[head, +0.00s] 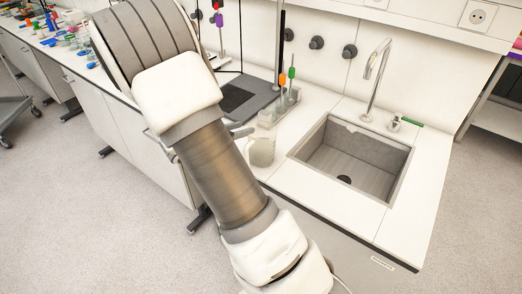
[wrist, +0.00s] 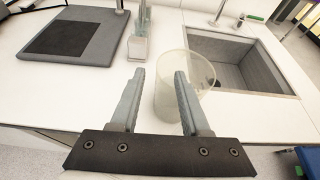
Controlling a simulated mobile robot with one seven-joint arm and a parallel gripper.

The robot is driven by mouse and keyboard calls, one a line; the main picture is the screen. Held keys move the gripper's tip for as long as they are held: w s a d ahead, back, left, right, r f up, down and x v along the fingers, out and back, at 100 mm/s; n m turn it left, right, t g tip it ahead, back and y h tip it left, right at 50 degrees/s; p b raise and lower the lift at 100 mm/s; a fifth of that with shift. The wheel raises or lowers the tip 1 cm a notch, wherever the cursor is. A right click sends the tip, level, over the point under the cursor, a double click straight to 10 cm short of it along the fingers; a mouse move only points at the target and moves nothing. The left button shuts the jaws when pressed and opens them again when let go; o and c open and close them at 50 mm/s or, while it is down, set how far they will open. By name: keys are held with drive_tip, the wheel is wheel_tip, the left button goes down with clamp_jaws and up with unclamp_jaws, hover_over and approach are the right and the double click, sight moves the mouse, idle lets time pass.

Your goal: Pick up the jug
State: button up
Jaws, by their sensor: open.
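The jug (head: 262,151) is a translucent whitish vessel standing on the white counter, left of the sink, in the head view. In the wrist view the jug (wrist: 203,73) is just beyond my gripper, right of centre. My gripper (wrist: 160,74) is open and empty, its two grey fingers pointing toward the counter. The right finger overlaps the jug in the picture and hides part of it; the left finger is clear to its left. I cannot tell whether the right finger touches it. In the head view my arm hides most of the gripper.
A sink (head: 352,160) with a tap (head: 376,78) lies right of the jug. A rack with colourful-topped items (head: 280,106) stands behind it. A dark flat plate on a grey base (wrist: 75,36) lies at the back left. The counter's front edge runs close to my gripper.

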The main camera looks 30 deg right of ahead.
drive_tip(key=shift+x, duration=1.55)
clamp_jaws()
drive_tip(key=shift+f, duration=0.1)
drive_tip(key=shift+s+a+f, duration=0.1)
drive_tip(key=shift+f, duration=0.05)
